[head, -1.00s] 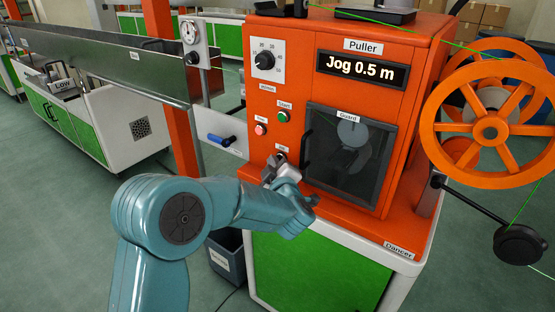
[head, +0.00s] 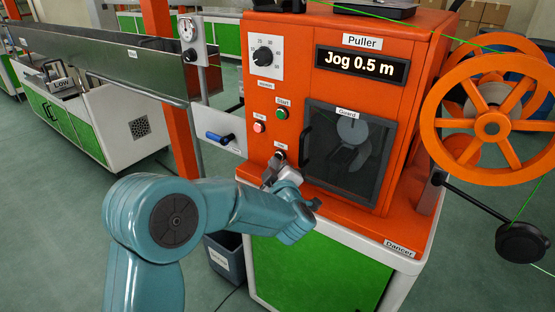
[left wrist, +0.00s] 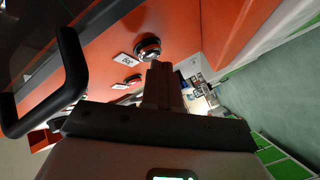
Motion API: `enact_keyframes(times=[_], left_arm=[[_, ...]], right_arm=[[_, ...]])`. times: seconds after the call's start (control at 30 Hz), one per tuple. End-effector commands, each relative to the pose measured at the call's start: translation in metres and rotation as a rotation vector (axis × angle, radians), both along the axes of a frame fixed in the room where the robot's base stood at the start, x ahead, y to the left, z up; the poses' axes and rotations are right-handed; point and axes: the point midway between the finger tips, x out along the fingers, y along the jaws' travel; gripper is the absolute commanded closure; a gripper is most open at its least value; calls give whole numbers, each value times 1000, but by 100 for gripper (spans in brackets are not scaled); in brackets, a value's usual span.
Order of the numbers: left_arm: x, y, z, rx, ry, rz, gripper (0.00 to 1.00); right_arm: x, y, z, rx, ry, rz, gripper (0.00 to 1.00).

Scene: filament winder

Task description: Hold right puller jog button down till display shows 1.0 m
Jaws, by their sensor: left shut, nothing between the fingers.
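The orange puller (head: 390,120) has a display (head: 361,65) that reads "Jog 0.5 m". The jog button (head: 280,156) sits low on its front panel, below the green start button (head: 282,114) and the pinkish stop button (head: 259,127). My left gripper (head: 274,166) is shut and empty, with its tips at the jog button and partly covering it. In the left wrist view the closed fingers (left wrist: 160,70) point at the dark, silver-rimmed jog button (left wrist: 147,46), beside its small label. I cannot tell whether the tips touch or press it. My right gripper is not in view.
The guard door (head: 350,155) with its black handle (head: 305,150) is close to the right of my gripper. A speed dial (head: 263,57) is above. An orange spoked wheel (head: 490,125) and the dancer weight (head: 521,242) stand at the right. A bin (head: 226,258) is on the floor.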

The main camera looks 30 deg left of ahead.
Motion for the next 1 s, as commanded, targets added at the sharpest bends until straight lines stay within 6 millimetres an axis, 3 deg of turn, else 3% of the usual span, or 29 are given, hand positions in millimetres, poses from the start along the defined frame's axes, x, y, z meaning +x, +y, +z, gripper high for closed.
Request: enact_keyframes(times=[0.37,0.8,1.0], left_arm=[[-5,2,0,-2,-4,8,100],[-47,6,0,-3,-6,11,100],[-54,7,1,-3,-6,12,100]], right_arm=[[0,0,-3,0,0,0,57],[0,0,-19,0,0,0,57],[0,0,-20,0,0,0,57]])
